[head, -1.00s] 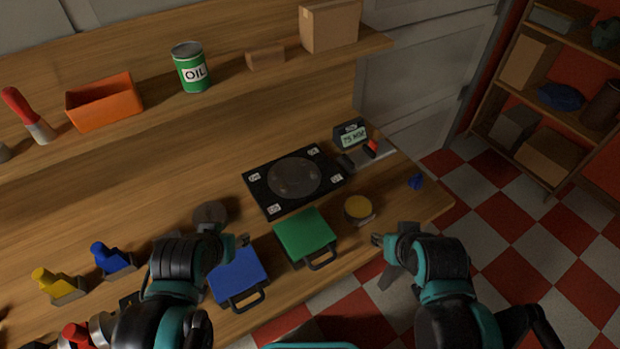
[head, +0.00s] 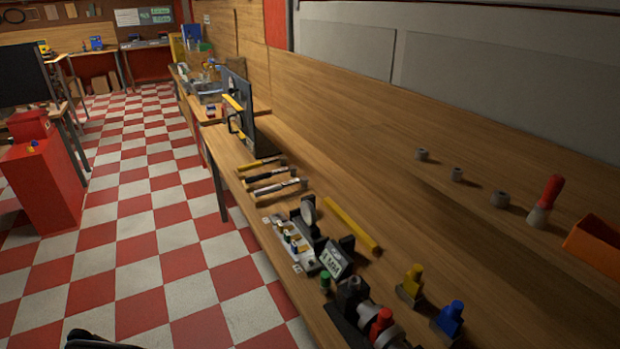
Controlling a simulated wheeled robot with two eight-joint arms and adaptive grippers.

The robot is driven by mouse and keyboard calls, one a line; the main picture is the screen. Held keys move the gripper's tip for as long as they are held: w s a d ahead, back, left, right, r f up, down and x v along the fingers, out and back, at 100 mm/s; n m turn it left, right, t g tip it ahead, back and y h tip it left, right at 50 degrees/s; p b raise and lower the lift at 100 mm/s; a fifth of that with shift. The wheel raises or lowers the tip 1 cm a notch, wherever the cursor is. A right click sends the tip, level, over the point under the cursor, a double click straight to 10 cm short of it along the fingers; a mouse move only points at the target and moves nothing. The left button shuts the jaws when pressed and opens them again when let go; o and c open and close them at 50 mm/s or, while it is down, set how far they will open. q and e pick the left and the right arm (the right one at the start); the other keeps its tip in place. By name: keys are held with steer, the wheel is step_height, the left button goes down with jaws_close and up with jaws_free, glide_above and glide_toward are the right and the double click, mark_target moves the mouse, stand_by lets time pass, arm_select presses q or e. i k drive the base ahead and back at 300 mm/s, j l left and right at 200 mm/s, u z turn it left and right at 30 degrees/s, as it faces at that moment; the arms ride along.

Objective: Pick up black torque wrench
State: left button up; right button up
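Several long tools lie side by side on a rack on the wooden bench, in the middle of the head view. A black one (head: 271,174), which looks like the black torque wrench, lies between a yellow-and-black one (head: 262,163) and a silver-and-black one (head: 277,187). They are small here, so fine detail cannot be told. Neither of my grippers shows. A dark piece at the bottom left edge may be part of my arm.
Nearer on the bench are a yellow bar (head: 351,226), a small display box (head: 336,259), a dial gauge (head: 309,212), and yellow (head: 411,284) and blue (head: 449,318) handled tools. The checkered floor (head: 150,240) left of the bench is clear.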

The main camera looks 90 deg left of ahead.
mark_target(293, 169)
steer(key=u, duration=3.2)
steer(key=i+j+u, duration=0.2)
steer(key=i+j, duration=0.25)
steer(key=i+j+u, duration=0.15)
steer(key=i, duration=0.3)
steer(key=i+j+u, duration=0.15)
steer(key=i, duration=0.3)
steer(key=i+j+u, duration=0.1)
steer(key=i, duration=0.35)
steer(key=i+j+z, duration=0.1)
steer(key=i+z, duration=0.35)
steer(key=i+j+z, duration=0.2)
steer(key=z, duration=0.2)
steer(key=i+z, duration=0.25)
steer(key=z, duration=0.2)
steer(key=i+j+z, duration=0.1)
steer(key=i+z, duration=0.15)
steer(key=z, duration=0.25)
steer(key=i+j+z, duration=0.2)
steer(key=z, duration=0.25)
